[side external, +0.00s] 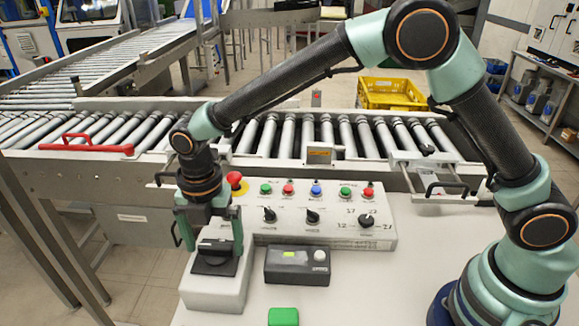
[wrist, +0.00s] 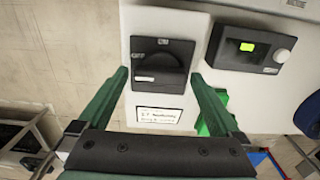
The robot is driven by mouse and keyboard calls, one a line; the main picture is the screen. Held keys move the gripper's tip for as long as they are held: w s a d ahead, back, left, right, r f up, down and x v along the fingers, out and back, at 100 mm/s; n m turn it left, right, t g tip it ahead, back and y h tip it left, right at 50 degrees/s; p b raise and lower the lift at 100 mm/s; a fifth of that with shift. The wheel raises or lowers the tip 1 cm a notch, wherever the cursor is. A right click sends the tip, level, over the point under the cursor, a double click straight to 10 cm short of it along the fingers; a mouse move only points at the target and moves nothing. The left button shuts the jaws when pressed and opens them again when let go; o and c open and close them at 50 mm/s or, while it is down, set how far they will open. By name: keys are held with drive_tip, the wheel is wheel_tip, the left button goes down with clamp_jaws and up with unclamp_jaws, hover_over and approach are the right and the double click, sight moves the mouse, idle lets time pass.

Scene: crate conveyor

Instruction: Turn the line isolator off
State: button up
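The line isolator is a black rotary switch (side external: 213,258) on top of a white box (side external: 217,290) at the front left of the table. In the wrist view my gripper (wrist: 160,76) has one finger at each side of the switch, with no clear contact.
A black device with a lit display (side external: 297,265) stands right of the box. A green block (side external: 283,316) lies in front of it. Behind is a sloped panel (side external: 330,215) with buttons and knobs. A roller conveyor (side external: 330,135) runs behind, with a yellow crate (side external: 390,93) beyond.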

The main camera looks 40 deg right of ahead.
sight(217, 244)
wheel_tip(217, 244, up, 12)
idle(0.6)
drive_tip(key=s+d+r+m+t, duration=0.1)
drive_tip(key=s+d+r+m, duration=0.15)
drive_tip(key=d+m, duration=0.4)
drive_tip(key=s+d+r+m+t, duration=0.1)
drive_tip(key=d+r+m, duration=0.3)
drive_tip(key=d+m, duration=0.3)
drive_tip(key=s+d+f+m+t, duration=0.1)
drive_tip(key=s+d+m, duration=0.3)
drive_tip(key=d+m, duration=0.2)
drive_tip(key=s+d+f+m+t, duration=0.1)
drive_tip(key=s+d+m+t, duration=0.1)
drive_tip(key=s+d+m, duration=0.2)
drive_tip(key=shift+s+d+m+t, duration=0.15)
drive_tip(key=shift+d+m+t, duration=0.15)
drive_tip(key=shift+d+m, duration=1.45)
drive_tip(key=shift+f, duration=0.1)
